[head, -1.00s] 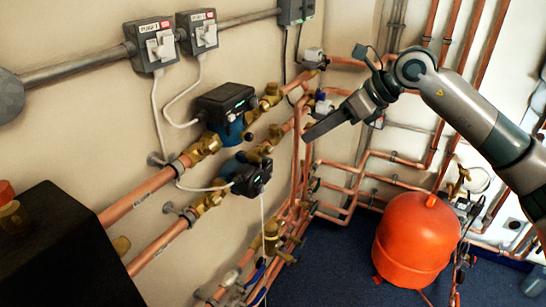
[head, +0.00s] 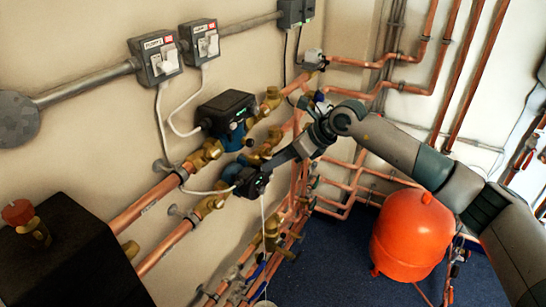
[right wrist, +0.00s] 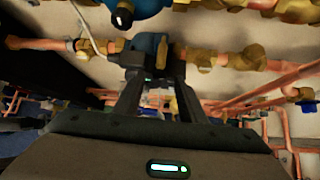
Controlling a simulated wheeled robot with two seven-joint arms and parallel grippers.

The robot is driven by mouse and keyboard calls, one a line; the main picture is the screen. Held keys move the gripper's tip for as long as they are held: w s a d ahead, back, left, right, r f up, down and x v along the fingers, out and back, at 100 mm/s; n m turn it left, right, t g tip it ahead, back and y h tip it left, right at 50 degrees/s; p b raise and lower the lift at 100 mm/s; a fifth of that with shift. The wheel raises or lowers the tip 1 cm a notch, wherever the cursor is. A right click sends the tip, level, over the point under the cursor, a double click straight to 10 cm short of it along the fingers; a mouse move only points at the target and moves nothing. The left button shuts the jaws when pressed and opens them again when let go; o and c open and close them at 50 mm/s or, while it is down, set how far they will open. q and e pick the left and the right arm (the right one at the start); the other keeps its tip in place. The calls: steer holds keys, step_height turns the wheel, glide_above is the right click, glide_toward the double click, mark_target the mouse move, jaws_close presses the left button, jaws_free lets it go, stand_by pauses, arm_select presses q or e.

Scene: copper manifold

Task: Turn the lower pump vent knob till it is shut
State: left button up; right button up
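The lower pump (head: 252,182) has a blue body and a black control box. It sits in the lower copper pipe run on the wall, between brass valves. In the right wrist view its blue body (right wrist: 152,44) is straight ahead at the top centre. My right gripper (head: 268,166) reaches in from the right, its fingertips at the pump's front. In the right wrist view the gripper's two fingers (right wrist: 156,80) stand apart, with the dark pump box behind the gap. I cannot make out the vent knob, or whether the fingers touch it. My left gripper is not in view.
The upper pump (head: 226,108) is just above. Brass valves (head: 207,153) and copper pipes run close on both sides. White cables hang from the wall switches (head: 155,59). A red-orange tank (head: 411,231) stands on the blue floor (head: 333,258) below my arm.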

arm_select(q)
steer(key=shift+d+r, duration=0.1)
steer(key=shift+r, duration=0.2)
arm_select(e)
steer(key=shift+x, duration=0.8)
jaws_close()
steer(key=t+b, duration=0.1)
steer(key=b, duration=0.1)
steer(key=n+h+b, duration=0.1)
steer(key=b, duration=0.2)
steer(key=shift+s+a+t, duration=0.1)
steer(key=shift+s+t, duration=0.15)
steer(key=shift+t, duration=0.15)
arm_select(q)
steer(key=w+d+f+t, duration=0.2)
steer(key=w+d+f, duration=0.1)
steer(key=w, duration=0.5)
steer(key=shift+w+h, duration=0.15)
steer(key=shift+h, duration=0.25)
arm_select(e)
jaws_free()
steer(key=shift+s+r, duration=0.1)
steer(key=shift+r, duration=0.05)
